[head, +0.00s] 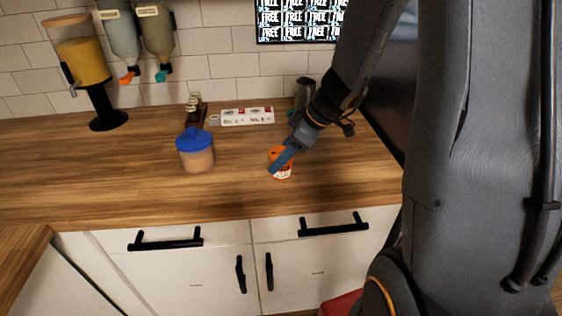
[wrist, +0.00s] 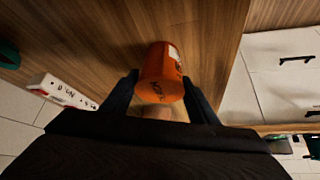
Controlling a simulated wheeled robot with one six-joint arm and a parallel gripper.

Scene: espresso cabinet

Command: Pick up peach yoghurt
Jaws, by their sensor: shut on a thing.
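The peach yoghurt, an orange cup with a white label, stands on the wooden counter in the head view (head: 284,172), near the front edge. It also shows in the wrist view (wrist: 160,72), between the two fingers. My gripper (head: 275,163) reaches down to it from the upper right and is shut on it; the fingers flank the cup in the wrist view (wrist: 160,90). The gripper hides part of the cup in the head view. I cannot tell whether the cup touches the counter.
A blue-lidded jar (head: 196,152) stands left of the cup. A white power strip (head: 247,116), small dark bottles (head: 195,110) and a juice dispenser (head: 80,65) are further back. The counter's left part (head: 90,175) is clear. Drawers with black handles (head: 333,225) lie below the front edge.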

